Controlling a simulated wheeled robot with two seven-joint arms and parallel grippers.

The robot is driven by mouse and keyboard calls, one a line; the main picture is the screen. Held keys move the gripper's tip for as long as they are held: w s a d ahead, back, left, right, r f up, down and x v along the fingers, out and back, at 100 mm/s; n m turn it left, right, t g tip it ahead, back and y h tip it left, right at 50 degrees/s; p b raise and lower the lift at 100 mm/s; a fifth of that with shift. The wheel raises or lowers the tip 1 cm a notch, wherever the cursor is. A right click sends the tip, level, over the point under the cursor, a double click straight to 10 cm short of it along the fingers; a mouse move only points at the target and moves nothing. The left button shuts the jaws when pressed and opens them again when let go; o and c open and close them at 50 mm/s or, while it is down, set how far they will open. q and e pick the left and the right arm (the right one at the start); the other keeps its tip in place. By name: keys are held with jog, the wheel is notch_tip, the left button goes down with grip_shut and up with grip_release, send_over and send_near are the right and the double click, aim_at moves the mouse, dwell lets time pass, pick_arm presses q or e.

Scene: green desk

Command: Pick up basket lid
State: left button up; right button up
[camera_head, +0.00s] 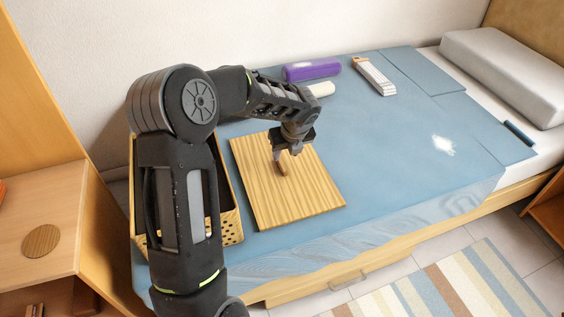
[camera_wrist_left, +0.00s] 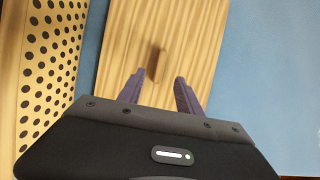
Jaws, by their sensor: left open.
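The basket lid (camera_head: 302,198) is a flat square wooden board with a small brown handle (camera_head: 283,168) near its middle. It lies on the blue bed cover beside the basket (camera_head: 231,226). My left gripper (camera_head: 281,158) is over the lid, close to the handle. In the left wrist view, the open fingers (camera_wrist_left: 160,88) point toward the handle (camera_wrist_left: 156,65), which shows just beyond and between the tips on the lid (camera_wrist_left: 190,30). I cannot tell whether they touch it. My left arm hides much of the basket. My right gripper is not in view.
The perforated basket wall (camera_wrist_left: 45,60) stands just left of the lid.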

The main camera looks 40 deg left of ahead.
aim_at(282, 164)
pick_arm(q)
jog(key=shift+d+r, duration=0.1)
jog(key=shift+b+x, duration=0.35)
jog(key=shift+x, duration=1.05)
jog(key=b+x, duration=0.2)
jog(key=x, duration=0.3)
jog(key=shift+c, duration=0.5)
grip_shut()
